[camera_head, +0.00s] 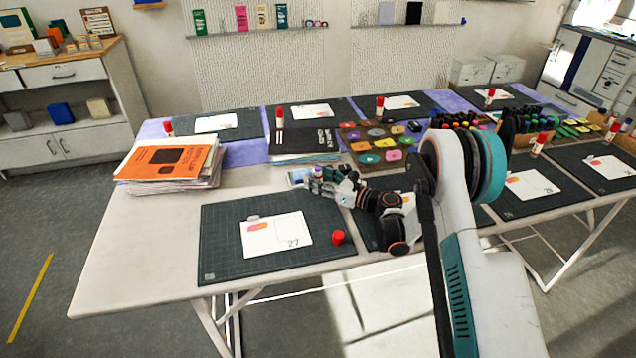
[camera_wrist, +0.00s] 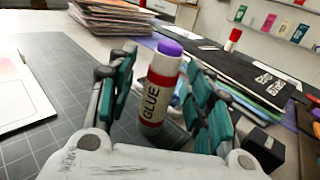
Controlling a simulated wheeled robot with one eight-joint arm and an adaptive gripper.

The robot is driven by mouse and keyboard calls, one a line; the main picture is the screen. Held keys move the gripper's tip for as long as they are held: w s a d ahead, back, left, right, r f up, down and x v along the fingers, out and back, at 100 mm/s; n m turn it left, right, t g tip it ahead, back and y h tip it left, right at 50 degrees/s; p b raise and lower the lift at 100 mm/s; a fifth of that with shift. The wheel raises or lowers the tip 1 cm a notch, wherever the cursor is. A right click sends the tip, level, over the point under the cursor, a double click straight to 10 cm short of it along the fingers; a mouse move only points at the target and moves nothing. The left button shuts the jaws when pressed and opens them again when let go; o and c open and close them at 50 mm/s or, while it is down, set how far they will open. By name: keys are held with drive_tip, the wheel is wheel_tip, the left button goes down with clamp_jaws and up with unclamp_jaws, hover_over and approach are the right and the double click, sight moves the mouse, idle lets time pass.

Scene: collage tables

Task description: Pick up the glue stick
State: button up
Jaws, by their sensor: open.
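An uncapped glue stick (camera_wrist: 154,100) stands upright in the wrist view, with a white and red body reading GLUE and a purple top. My gripper (camera_wrist: 160,95) is open, with one finger on each side of it. Whether either finger touches it I cannot tell. In the head view my gripper (camera_head: 322,182) is low over the table behind the near mat, and the glue stick's purple top (camera_head: 318,171) shows among the fingers; most of its body is hidden. A red cap (camera_head: 338,237) sits apart on the near dark mat (camera_head: 225,265).
A magazine stack (camera_head: 170,165) is left of my gripper; a stack of dark books (camera_head: 305,142) is just behind it. Colored tiles (camera_head: 370,158) and a crowd of markers lie at right. Other mats hold cards and red-capped glue sticks (camera_head: 279,117). The table's left front is clear.

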drive_tip(key=c, duration=1.1)
drive_tip(key=shift+r, duration=0.1)
